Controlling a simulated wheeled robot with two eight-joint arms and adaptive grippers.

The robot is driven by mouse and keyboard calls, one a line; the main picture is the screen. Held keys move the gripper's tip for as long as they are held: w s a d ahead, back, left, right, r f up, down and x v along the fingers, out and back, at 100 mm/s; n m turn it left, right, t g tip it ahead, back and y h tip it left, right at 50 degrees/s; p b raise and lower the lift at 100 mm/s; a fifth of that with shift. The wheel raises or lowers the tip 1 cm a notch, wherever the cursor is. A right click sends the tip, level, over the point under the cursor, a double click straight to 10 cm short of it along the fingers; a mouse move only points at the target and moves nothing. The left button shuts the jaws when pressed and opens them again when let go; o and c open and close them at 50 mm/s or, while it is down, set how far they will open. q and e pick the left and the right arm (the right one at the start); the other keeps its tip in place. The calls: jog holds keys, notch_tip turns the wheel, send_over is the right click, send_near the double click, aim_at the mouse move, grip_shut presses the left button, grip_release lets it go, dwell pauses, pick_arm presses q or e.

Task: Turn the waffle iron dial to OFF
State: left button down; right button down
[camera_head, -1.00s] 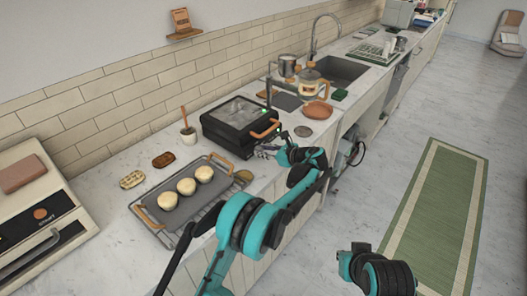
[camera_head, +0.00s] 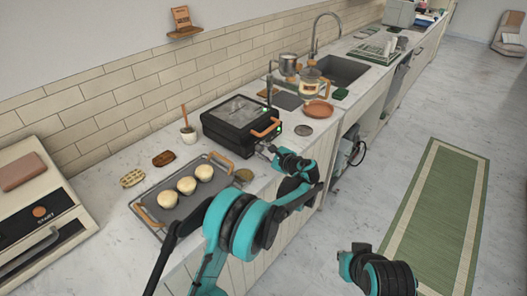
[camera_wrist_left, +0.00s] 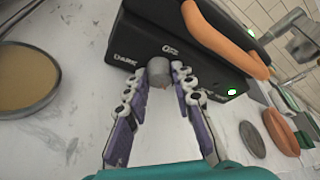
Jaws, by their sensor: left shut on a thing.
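The black waffle iron (camera_head: 222,130) stands on the counter with its lid down and an orange handle (camera_head: 266,128) at its front. In the left wrist view its front face (camera_wrist_left: 150,22) shows the word DARK and a blurred white mark near the dial. The grey round dial (camera_wrist_left: 158,70) sits low on that face. My left gripper (camera_head: 262,148) is at the front of the iron. In the left wrist view the left gripper (camera_wrist_left: 160,80) is shut on the dial, one finger on each side. The dial's pointer cannot be made out. My right gripper is not in view.
A tray (camera_head: 151,218) with several pale round pieces lies left of the iron. A shallow round dish (camera_head: 244,175) is close to my left wrist. A grey disc (camera_head: 303,131) and a kettle-like pot (camera_head: 312,84) stand to the right. Green lights (camera_wrist_left: 231,92) glow on the iron.

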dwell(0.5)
pick_arm(q)
jog(key=c, duration=1.3)
grip_release()
jog(key=v, duration=1.2)
jog(key=shift+a, duration=0.1)
jog(key=shift+o, duration=0.2)
